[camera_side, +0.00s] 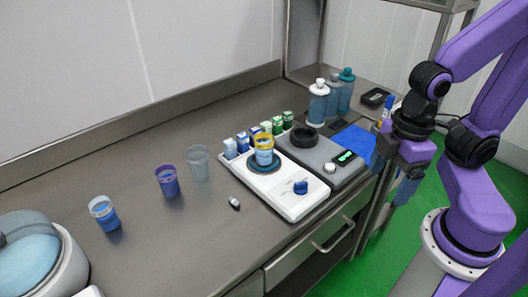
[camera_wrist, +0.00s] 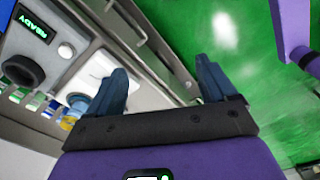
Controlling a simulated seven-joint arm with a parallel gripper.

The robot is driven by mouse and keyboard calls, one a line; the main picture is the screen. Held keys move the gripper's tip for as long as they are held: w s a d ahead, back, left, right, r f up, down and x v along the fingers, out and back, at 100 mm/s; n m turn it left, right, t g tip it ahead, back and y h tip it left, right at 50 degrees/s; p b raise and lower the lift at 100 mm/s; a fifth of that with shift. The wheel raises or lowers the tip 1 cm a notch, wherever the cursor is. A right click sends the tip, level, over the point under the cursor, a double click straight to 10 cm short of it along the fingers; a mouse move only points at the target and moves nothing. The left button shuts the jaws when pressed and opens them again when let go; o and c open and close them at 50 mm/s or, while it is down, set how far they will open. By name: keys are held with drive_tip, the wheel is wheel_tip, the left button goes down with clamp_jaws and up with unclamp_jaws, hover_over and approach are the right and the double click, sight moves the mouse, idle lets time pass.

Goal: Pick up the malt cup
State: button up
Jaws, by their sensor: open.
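Several cups stand upright on the counter, and I cannot read which one is the malt cup. A yellow-rimmed cup (camera_side: 264,150) stands on the white device's round dark plate; a yellow item in the wrist view (camera_wrist: 68,123) looks like it. To its left are a clear cup (camera_side: 197,163), a purple cup (camera_side: 167,181) and a blue-and-white cup (camera_side: 104,213). My gripper (camera_side: 398,174) is open and empty beyond the counter's right edge, over the green floor, away from all the cups. Its two blue fingers (camera_wrist: 160,66) are spread apart in the wrist view.
The white device (camera_side: 301,205) and a grey device (camera_side: 320,160) with a dark ring (camera_side: 303,137) lie near the cups. Small cartons (camera_side: 266,127) and bottles (camera_side: 318,102) stand behind. A small item (camera_side: 234,203) lies in front. A rounded appliance (camera_side: 28,255) stands far left.

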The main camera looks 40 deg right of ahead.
drive_tip(key=w+a+f+m+t+y, duration=0.2)
drive_tip(key=w+a+f, duration=0.25)
drive_tip(key=w, duration=0.25)
drive_tip(key=m+t+y, duration=0.3)
drive_tip(key=m+t, duration=0.3)
drive_tip(key=t, duration=0.4)
approach(272, 140)
drive_tip(key=x, duration=0.5)
drive_tip(key=shift+a+f, duration=0.15)
drive_tip(key=shift+x, duration=3.65)
drive_tip(key=shift+w, duration=0.1)
drive_tip(key=shift+c, duration=0.3)
drive_tip(key=c, duration=1.1)
drive_tip(key=shift+r, duration=0.2)
